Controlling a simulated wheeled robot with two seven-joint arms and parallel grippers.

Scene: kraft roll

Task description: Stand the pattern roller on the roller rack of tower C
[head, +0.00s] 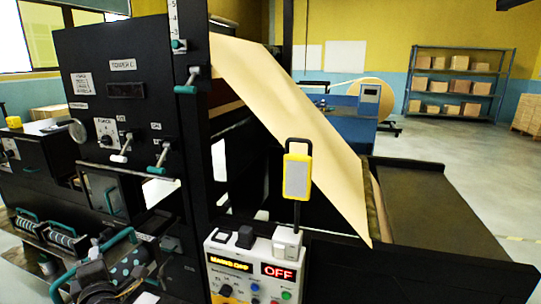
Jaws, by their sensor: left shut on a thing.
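Tower C (122,66) is the tall black machine at the left, with its name on the front. Low at its front left is what looks like the roller rack (40,240), with ribbed rollers and teal handles. The pattern roller (125,268), dark with teal dots, is at the lower left, in front of the tower and just right of the rack. My left gripper (92,272) is dark, at the bottom left, and shut on the roller; its fingertips are hard to make out. I cannot tell whether the roller touches the rack. My right gripper is not in view.
A control box (250,268) reading OFF stands at the bottom middle, with a yellow-framed pendant (297,175) above it. A kraft paper web (290,110) slopes down right from the tower. A dark conveyor (440,210) lies at the right. Shelves (455,82) stand far behind.

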